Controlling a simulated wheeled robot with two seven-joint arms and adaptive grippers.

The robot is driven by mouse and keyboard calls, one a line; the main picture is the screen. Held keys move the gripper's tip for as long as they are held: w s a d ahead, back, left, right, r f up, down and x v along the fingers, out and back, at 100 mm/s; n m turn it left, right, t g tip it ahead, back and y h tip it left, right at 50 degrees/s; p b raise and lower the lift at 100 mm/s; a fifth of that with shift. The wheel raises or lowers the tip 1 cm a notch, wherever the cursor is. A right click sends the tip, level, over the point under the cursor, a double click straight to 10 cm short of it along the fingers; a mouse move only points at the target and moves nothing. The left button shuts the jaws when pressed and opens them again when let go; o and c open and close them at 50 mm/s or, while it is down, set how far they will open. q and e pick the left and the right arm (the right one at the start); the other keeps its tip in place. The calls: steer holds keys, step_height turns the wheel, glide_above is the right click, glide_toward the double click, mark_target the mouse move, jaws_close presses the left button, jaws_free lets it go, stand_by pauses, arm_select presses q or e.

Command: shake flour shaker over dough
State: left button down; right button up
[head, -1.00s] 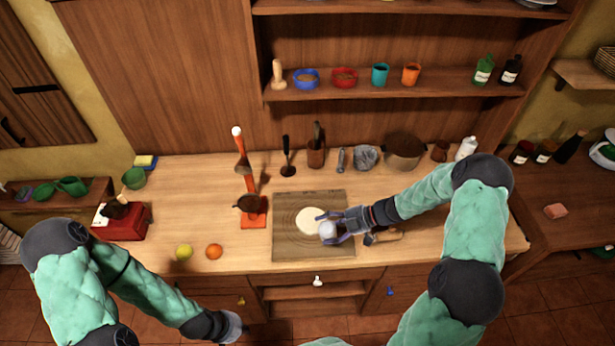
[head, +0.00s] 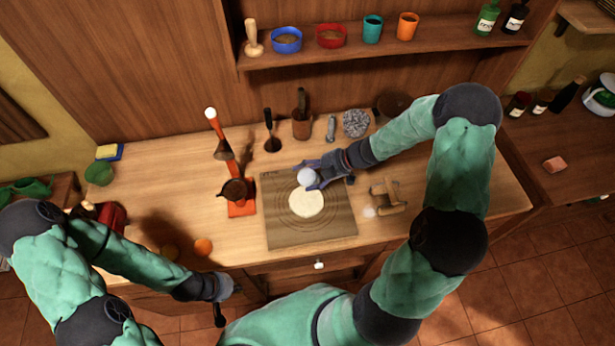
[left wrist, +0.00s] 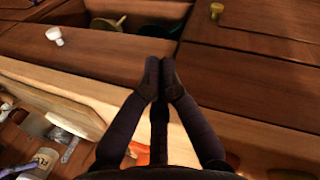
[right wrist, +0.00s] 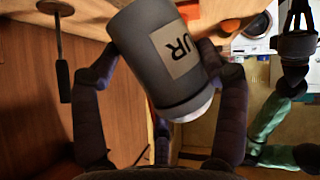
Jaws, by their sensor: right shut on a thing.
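The pale round dough (head: 306,204) lies flat on a wooden board (head: 272,232) on the counter. My right gripper (head: 309,172) is shut on the flour shaker (head: 306,177), whose pale end shows over the dough's far edge. In the right wrist view the shaker (right wrist: 165,55) sits between the fingers (right wrist: 172,62), with "UR" readable on its beige label. Its height above the dough is hard to judge. My left gripper (head: 228,290) is low at the counter's front edge. In the left wrist view its fingertips (left wrist: 160,66) are together with nothing visible between them.
A red stand (head: 241,208) with a dark cup is left of the board, and an orange (head: 203,247) lies nearer. Wooden tools (head: 388,198) lie right of the board. A drawer with a white knob (head: 319,265) is below.

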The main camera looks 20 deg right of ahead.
steer(key=shift+w+d+f+n+t+h+b, duration=0.15)
steer(key=shift+f+n+t+h+b, duration=0.9)
steer(key=shift+b, duration=3.2)
steer(key=shift+w+d+f+n+t+h+b, duration=0.2)
steer(key=shift+n+t+h+b, duration=0.9)
steer(key=shift+b, duration=3.15)
steer(key=shift+d+f+n+t+h+b, duration=0.2)
steer(key=shift+f+t+h+b, duration=0.45)
steer(key=shift+h+b, duration=2.35)
steer(key=shift+f+n+y+b, duration=0.1)
steer(key=shift+n+y+b, duration=0.25)
steer(key=shift+y+b, duration=1.25)
steer(key=shift+h+b, duration=0.6)
steer(key=shift+h, duration=0.05)
